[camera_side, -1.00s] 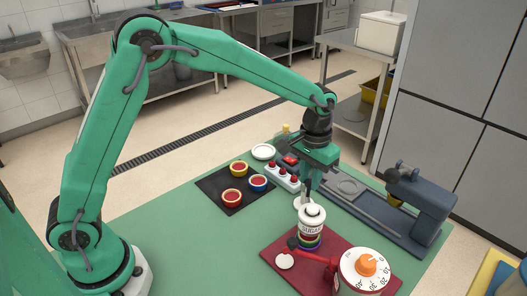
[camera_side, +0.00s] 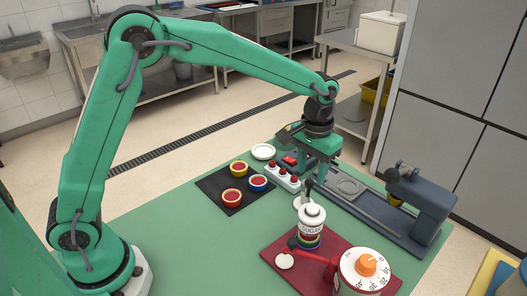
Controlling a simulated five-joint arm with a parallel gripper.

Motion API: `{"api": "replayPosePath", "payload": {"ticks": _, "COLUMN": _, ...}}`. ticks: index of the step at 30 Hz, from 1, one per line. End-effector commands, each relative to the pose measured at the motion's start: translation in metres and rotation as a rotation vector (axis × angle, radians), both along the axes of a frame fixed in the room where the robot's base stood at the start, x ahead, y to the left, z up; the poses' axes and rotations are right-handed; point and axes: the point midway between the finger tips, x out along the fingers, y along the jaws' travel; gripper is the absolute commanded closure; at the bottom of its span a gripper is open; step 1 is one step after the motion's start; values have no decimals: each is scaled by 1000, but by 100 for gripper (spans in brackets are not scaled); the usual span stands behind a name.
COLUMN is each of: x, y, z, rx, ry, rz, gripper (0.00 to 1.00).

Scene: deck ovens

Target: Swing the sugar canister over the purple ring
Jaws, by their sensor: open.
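The white sugar canister (camera_side: 311,226) stands upright near the back of a dark red board (camera_side: 272,251), with a pale round lid. Coloured rings (camera_side: 309,243), among them green and a bluish-purple one, show at its foot; which of them is the purple ring is hard to tell. A dark upright handle (camera_side: 309,188) rises just behind the canister. A red arm (camera_side: 317,257) runs along the board beside it. My gripper (camera_side: 309,174) is open and empty, above and behind the canister, apart from it.
A white dial with an orange knob (camera_side: 367,265) stands at the board's front right. Behind are red buttons on a white block (camera_side: 283,177), a black mat with cups (camera_side: 213,187), a white plate (camera_side: 263,151) and a dark blue rail device (camera_side: 421,208). The green table's left is clear.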

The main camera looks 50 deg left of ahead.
Motion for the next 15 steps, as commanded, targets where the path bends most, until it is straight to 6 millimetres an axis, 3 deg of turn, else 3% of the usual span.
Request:
{"api": "replayPosePath", "payload": {"ticks": 9, "x": 0, "y": 0, "z": 42, "rx": -1, "ry": -3, "rz": 0, "gripper": 57}}
{"api": "replayPosePath", "payload": {"ticks": 15, "x": 0, "y": 0, "z": 53, "rx": 0, "ry": -1, "rz": 0, "gripper": 57}}
